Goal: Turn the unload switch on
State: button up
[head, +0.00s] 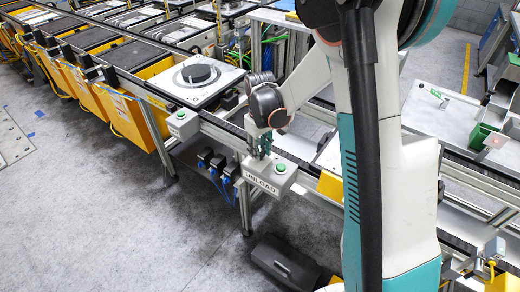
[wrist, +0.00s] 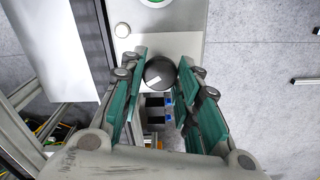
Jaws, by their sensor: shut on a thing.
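The unload box (head: 284,180) is a light grey control box on the conveyor's side rail, with an UNLOAD label on its front and a green button (head: 281,168) on top. My gripper (head: 261,153) points down at the box's left part and hides the switch in the head view. In the wrist view, the unload switch (wrist: 160,73) is a round black knob with a white mark. It sits between the green-padded fingertips of my gripper (wrist: 161,70), which is shut on it.
A second grey box with a green button (head: 182,122) stands to the left on the rail. A pallet with a black disc (head: 197,77) lies on the conveyor. A dark bin (head: 285,263) stands on the floor below. Open grey floor lies at lower left.

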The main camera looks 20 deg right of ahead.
jog(key=o, duration=1.1)
notch_tip(320, 180, up, 12)
jog(key=shift+r, duration=0.1)
